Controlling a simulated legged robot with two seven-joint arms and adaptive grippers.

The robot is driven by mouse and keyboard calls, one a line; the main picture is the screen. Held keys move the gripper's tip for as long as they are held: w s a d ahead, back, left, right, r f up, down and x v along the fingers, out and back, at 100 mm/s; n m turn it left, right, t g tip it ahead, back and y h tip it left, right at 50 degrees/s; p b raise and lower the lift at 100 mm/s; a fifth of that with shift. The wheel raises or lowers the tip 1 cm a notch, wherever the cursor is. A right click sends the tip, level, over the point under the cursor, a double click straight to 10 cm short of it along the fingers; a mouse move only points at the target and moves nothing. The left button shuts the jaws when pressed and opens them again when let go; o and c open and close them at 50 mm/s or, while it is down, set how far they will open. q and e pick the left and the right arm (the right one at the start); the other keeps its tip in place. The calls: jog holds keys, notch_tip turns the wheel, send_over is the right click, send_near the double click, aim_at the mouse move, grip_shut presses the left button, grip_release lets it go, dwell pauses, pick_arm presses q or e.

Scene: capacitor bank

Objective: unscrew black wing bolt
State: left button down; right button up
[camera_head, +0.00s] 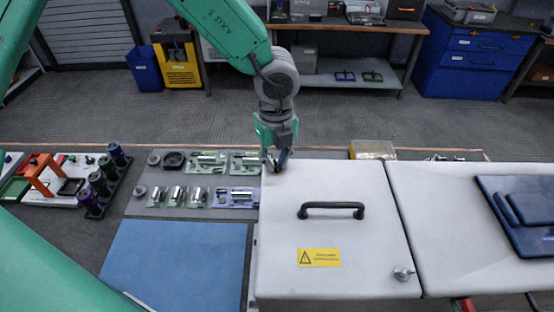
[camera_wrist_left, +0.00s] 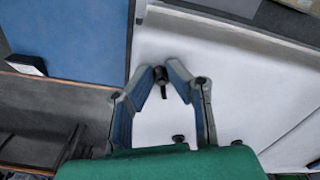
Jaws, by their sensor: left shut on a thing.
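The black wing bolt (camera_wrist_left: 160,75) is small and dark and shows between my left fingertips in the left wrist view, over the white cover. My left gripper (camera_wrist_left: 160,72) is shut on it. In the head view my left gripper (camera_head: 277,164) points down at the far left corner of the white cover (camera_head: 365,235), and its fingers hide the bolt there. I cannot tell how far the bolt is threaded in. My right gripper is in neither view.
The cover has a black handle (camera_head: 331,209), a yellow warning label (camera_head: 319,257) and a silver knob (camera_head: 403,274). A blue mat (camera_head: 172,262) and a grey mat with metal parts (camera_head: 190,183) lie left. Dark blue plates (camera_head: 520,210) lie right.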

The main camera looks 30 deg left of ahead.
aim_at(275, 167)
pick_arm(q)
jog(key=n, duration=0.3)
jog(key=n+b, duration=0.1)
jog(key=n, duration=0.3)
jog(key=shift+s+a+f, duration=0.1)
jog(key=shift+s+f, duration=0.05)
jog(key=shift+s, duration=0.05)
dwell(1.0)
jog(key=c, duration=1.6)
grip_release()
jog(key=shift+w, duration=0.1)
notch_tip(275, 167, up, 12)
jog(key=shift+f, duration=0.1)
